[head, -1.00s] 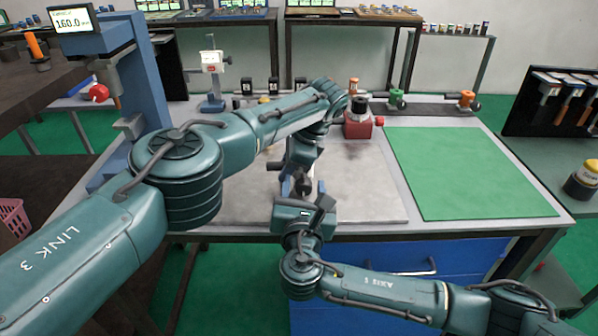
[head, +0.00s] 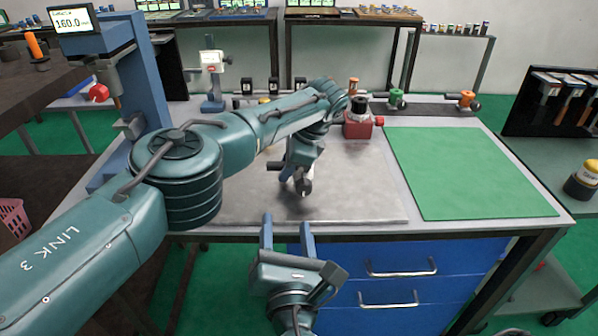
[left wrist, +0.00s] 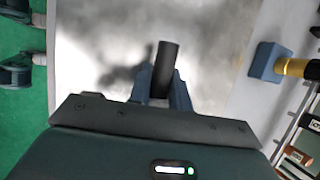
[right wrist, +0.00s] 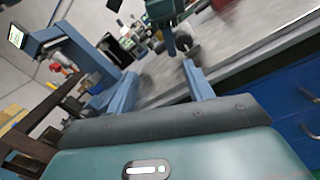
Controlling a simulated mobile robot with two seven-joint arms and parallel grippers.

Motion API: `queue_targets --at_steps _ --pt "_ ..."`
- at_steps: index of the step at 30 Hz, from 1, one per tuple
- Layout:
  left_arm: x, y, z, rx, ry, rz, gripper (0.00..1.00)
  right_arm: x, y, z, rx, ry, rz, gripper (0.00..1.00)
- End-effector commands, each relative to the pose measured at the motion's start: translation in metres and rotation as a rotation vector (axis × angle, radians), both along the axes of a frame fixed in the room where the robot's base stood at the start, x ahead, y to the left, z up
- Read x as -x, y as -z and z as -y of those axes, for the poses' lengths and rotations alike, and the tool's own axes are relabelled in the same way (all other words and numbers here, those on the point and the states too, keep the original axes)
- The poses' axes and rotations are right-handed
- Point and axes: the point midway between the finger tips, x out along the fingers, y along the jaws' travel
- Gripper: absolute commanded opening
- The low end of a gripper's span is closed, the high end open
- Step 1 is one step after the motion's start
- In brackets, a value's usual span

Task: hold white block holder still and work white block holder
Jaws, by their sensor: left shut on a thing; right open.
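My left gripper (head: 297,180) is low over the grey plate on the bench. It is shut on a dark cylindrical piece (head: 306,187). In the left wrist view the dark cylinder (left wrist: 166,62) stands between the two blue fingers. I cannot tell whether this piece is part of the white block holder; no clearly white block shows at the fingers, and the arm hides part of that spot. My right gripper (head: 287,228) is open and empty at the bench's front edge, apart from the dark piece. In the right wrist view the dark piece (right wrist: 188,43) is beyond the fingers.
A red block with a black top (head: 358,120) stands behind the grey plate (head: 355,195). A green mat (head: 465,170) lies bare on the right. Blue drawers (head: 400,275) are under the bench front. A blue press stand (head: 150,75) rises at left.

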Motion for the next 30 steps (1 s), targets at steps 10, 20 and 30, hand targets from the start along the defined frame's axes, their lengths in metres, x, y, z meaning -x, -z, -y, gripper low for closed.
queue_targets --at_steps 10,20,30 --pt "0.000 0.002 0.000 0.001 0.000 -0.002 0.00 0.007 -0.018 -0.032 -0.461 -0.202 0.006 0.52" --pt "0.000 0.002 0.000 0.001 0.000 -0.002 0.00 0.018 -0.033 -0.060 -0.875 -0.410 -0.059 0.52" --pt "0.000 0.002 0.000 0.001 0.000 -0.002 0.00 0.034 -0.048 -0.086 -1.270 -0.622 -0.209 0.52"
